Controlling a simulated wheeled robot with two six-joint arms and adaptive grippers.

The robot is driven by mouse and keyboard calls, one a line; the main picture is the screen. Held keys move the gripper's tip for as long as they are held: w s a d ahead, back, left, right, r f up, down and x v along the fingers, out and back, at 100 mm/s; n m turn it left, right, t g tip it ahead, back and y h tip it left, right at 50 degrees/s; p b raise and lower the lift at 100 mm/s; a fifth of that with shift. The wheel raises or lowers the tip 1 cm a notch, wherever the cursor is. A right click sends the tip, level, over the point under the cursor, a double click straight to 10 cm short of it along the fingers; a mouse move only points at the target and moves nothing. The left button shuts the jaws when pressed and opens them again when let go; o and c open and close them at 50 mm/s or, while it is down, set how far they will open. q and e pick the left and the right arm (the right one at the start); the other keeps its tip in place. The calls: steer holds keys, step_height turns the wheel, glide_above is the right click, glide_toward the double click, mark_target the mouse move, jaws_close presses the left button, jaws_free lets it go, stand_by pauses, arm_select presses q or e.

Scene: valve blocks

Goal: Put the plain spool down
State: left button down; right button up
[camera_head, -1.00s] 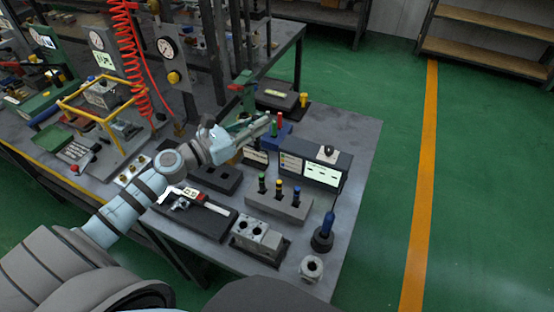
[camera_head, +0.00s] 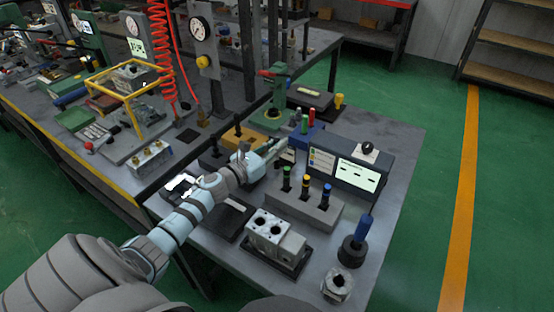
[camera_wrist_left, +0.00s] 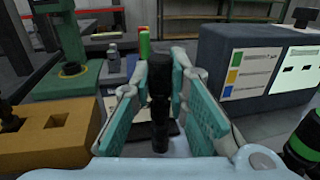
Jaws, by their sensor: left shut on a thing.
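My left gripper (camera_head: 280,148) is over the table, behind the grey spool rack and to the left of the grey control box. In the left wrist view the gripper (camera_wrist_left: 165,100) has its teal fingers on either side of the black plain spool (camera_wrist_left: 159,88) and is shut on it. The spool looks upright and shows no coloured band. In the head view the fingers hide most or all of it. The grey rack (camera_head: 330,215) holds three dark spools with green (camera_head: 286,180), yellow (camera_head: 305,186) and blue (camera_head: 324,196) tops. My right gripper is not in view.
A yellow-brown block (camera_head: 248,140) with holes stands left of the gripper. The control box (camera_head: 350,172) is close on the right. A valve body (camera_head: 276,238), a blue-handled tool (camera_head: 358,238) and a metal nut (camera_head: 337,284) are at the front. A green press (camera_head: 276,100) is behind.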

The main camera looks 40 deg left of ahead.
arm_select(q)
steer(key=shift+f, duration=0.75)
steer(key=c, duration=1.6)
jaws_free()
steer(key=shift+o, duration=0.2)
steer(key=shift+r, duration=0.1)
